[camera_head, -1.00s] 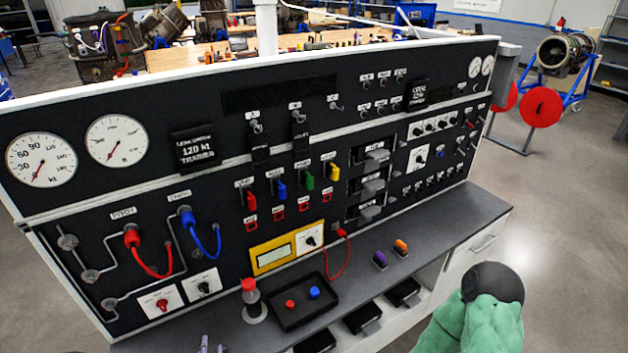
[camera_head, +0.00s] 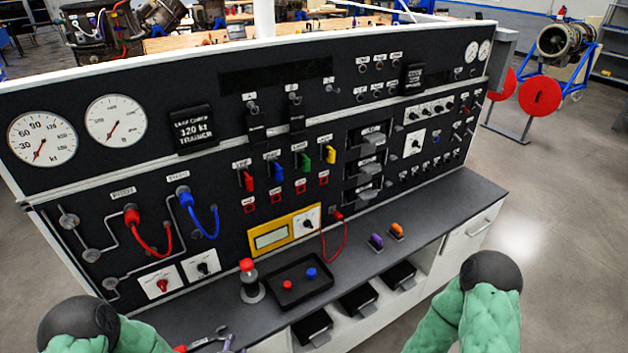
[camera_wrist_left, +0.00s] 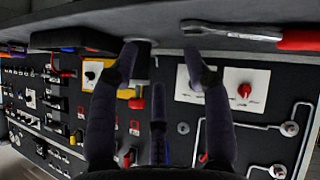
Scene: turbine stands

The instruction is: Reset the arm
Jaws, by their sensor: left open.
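My left arm comes in at the lower left of the head view. Its gripper (camera_head: 226,346) is only partly in that view, at the bottom edge by the worktop. In the left wrist view the dark fingers of the left gripper (camera_wrist_left: 160,52) are spread apart with nothing held between them. A wrench (camera_wrist_left: 232,31) with a red handle lies on the worktop near the fingertips; it also shows in the head view (camera_head: 208,341). My right arm shows at the lower right, but its gripper is out of view.
The black panel (camera_head: 90,185) carries gauges, coloured switches, and red and blue hoses.

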